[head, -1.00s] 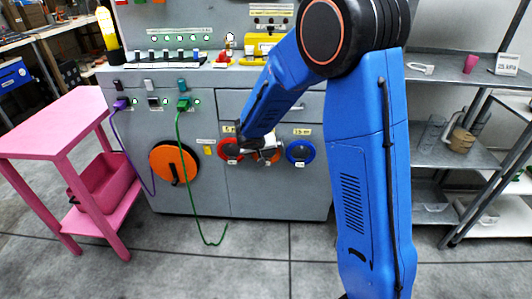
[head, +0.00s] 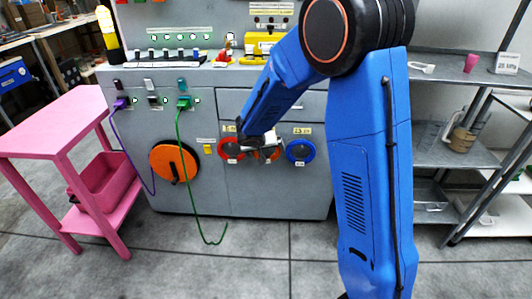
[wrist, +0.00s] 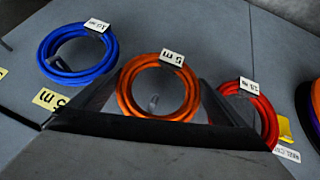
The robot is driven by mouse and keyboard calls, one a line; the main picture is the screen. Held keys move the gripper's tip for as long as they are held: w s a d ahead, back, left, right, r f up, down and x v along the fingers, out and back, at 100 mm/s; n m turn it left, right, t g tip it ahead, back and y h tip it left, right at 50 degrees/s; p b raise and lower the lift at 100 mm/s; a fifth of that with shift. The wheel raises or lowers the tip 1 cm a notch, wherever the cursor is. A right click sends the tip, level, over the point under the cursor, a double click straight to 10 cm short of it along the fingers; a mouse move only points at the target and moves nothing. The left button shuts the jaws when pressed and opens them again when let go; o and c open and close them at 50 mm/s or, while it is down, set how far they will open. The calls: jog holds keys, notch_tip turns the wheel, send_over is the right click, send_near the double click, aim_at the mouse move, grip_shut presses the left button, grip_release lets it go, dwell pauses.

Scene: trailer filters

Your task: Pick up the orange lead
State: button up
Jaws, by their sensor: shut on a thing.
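The orange lead (wrist: 158,90) is a coiled ring with a white "5 m" tag, in the middle of the wrist view. My gripper (wrist: 160,100) has one dark finger on each side of it and is shut on it. In the head view my gripper (head: 264,143) is in front of the grey cabinet, and the orange lead (head: 268,155) shows only partly below it. I cannot tell whether the coil still touches its hanger.
A blue coil (wrist: 78,54) and a red coil (wrist: 248,112) hang on either side, close to my fingers. An orange disc (head: 174,162) and a hanging green cable (head: 190,190) are further left. A pink table (head: 65,125) and grey shelves (head: 450,155) flank the cabinet.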

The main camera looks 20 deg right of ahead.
notch_tip(320, 180, up, 6)
jog(key=shift+f, duration=0.1)
jog(key=s+a, duration=0.3)
jog(key=s, duration=0.6)
jog(key=s+a, duration=0.3)
jog(key=s, duration=0.6)
jog(key=shift+s, duration=0.3)
